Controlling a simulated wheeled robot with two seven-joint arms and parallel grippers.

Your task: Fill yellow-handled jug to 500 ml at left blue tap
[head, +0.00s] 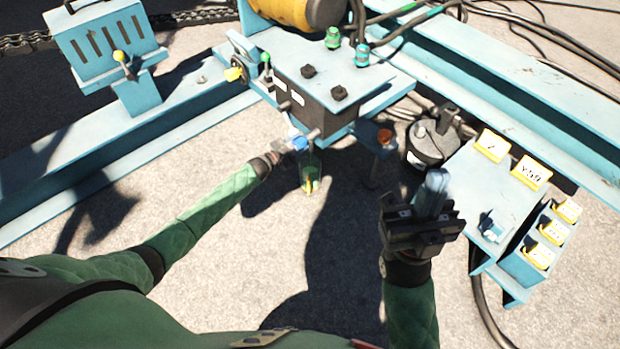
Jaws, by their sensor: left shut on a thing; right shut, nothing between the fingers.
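The blue tap (299,142) is on the front of the dark box of the blue machine. A clear, greenish jug (308,166) with yellow low on its side is just below and right of the tap. Its fill level and markings are too small to read. My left gripper (286,147) reaches in from the left and is shut at the blue tap's handle, above and left of the jug; its fingertips are small and partly hidden. My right gripper (432,196) is shut and empty, raised in front of the right side, apart from the jug.
A dark round canister (432,142) stands behind my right gripper. Cables and blue beams lie behind; the concrete below the jug is clear.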

